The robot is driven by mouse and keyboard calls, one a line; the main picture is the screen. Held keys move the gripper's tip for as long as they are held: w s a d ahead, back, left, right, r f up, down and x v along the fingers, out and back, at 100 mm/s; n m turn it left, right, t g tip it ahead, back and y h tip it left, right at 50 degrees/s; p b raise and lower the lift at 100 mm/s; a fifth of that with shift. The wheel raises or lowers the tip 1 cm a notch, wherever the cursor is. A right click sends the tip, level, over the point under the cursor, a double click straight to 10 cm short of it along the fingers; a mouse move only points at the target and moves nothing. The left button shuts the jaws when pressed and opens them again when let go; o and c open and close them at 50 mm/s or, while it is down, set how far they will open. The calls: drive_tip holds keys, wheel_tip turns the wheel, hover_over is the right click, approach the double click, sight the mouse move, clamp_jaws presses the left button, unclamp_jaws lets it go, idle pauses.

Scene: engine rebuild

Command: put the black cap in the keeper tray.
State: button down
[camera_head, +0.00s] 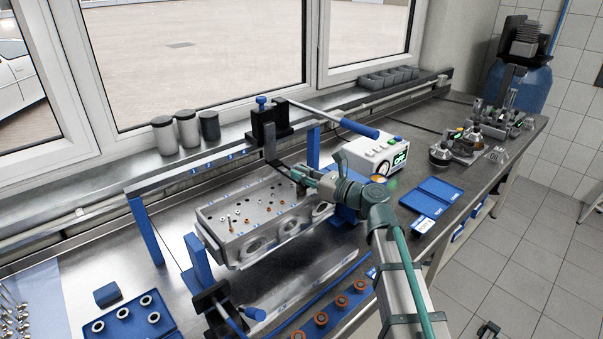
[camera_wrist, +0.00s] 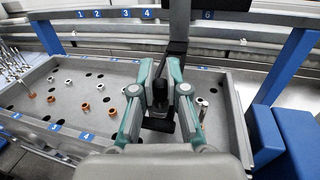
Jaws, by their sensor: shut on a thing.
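My gripper (camera_head: 301,174) is over the right part of the grey cylinder head (camera_head: 240,243), close to the black arm of the lever tool (camera_head: 271,150). In the wrist view its fingers (camera_wrist: 160,95) are shut on a small dark piece, which looks like the black cap (camera_wrist: 160,90). The black arm comes down right behind it, and I cannot tell if they touch. The cap's lower end is hard to make out. A flat blue tray (camera_head: 440,191) with a white label lies on the bench to the right; I cannot read whether it is the keeper tray.
Blue posts (camera_head: 313,148) carry a numbered rail behind the head. Another blue tray (camera_head: 110,331) with rings is at the front left. Orange-brown rings (camera_head: 341,301) line the front.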

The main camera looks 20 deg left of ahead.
drive_tip(key=shift+f, duration=0.2)
drive_tip(key=shift+f, duration=0.1)
drive_tip(key=c, duration=1.2)
unclamp_jaws()
drive_tip(key=shift+f+b, duration=0.15)
drive_tip(key=shift+b, duration=0.3)
drive_tip(key=b+v, duration=0.2)
drive_tip(key=v, duration=0.7)
drive_tip(key=shift+s+d, duration=0.2)
drive_tip(key=shift+d, duration=0.1)
drive_tip(key=shift+o, duration=0.7)
drive_tip(key=shift+s+d+b, duration=0.2)
drive_tip(key=shift+d+b, duration=0.15)
drive_tip(key=shift+d, duration=0.25)
